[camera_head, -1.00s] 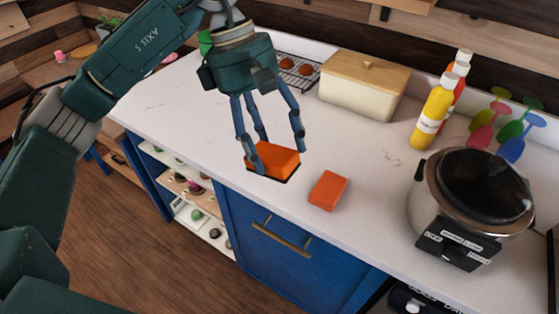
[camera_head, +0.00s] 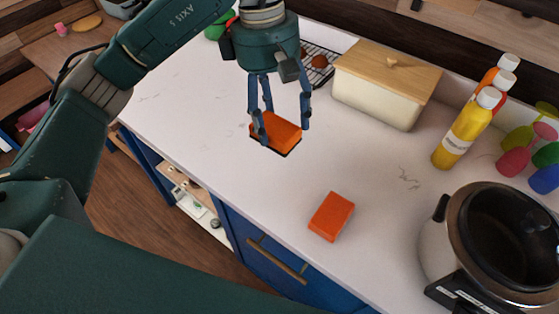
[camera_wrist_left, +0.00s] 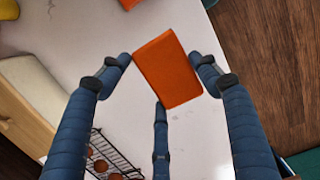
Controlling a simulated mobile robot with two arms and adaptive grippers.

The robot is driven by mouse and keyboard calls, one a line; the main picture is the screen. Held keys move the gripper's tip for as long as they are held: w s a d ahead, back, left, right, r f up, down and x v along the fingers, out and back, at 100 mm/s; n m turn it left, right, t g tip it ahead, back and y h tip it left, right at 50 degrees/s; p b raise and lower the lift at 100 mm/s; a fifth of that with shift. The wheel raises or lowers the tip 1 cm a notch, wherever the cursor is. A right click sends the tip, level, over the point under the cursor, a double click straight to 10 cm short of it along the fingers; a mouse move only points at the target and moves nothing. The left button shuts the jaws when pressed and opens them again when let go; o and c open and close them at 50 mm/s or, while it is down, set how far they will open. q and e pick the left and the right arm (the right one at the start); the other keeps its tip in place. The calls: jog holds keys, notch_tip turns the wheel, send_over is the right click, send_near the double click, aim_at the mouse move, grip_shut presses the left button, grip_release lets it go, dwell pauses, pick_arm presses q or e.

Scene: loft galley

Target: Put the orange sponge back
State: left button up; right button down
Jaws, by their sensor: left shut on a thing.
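My left gripper (camera_head: 283,131) is shut on an orange sponge (camera_head: 276,128) low over the white counter. In the left wrist view the held sponge (camera_wrist_left: 168,72) sits tilted between two blue fingers, with the third finger below it in the picture. A dark edge shows under the held sponge in the head view; I cannot tell whether it is a shadow or whether the sponge touches the counter. A second orange sponge (camera_head: 331,216) lies flat on the counter, nearer the front edge and apart from the gripper. My right gripper is not in view.
A cream box with a wooden lid (camera_head: 385,85) and a wire rack (camera_head: 322,62) with brown round items stand behind the gripper. Bottles (camera_head: 465,130), coloured glasses (camera_head: 520,155) and a cooker (camera_head: 490,240) are at right. Counter left of the gripper is clear.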

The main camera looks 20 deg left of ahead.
pick_arm(q)
notch_tip(320, 180, down, 11)
jog(key=shift+p, duration=1.05)
notch_tip(320, 180, down, 3)
jog(key=shift+f+p, duration=0.1)
jog(key=shift+p, duration=0.35)
jog(key=shift+f, duration=0.3)
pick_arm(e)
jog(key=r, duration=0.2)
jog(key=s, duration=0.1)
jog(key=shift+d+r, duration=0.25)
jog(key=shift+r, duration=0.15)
pick_arm(q)
jog(key=o, duration=1)
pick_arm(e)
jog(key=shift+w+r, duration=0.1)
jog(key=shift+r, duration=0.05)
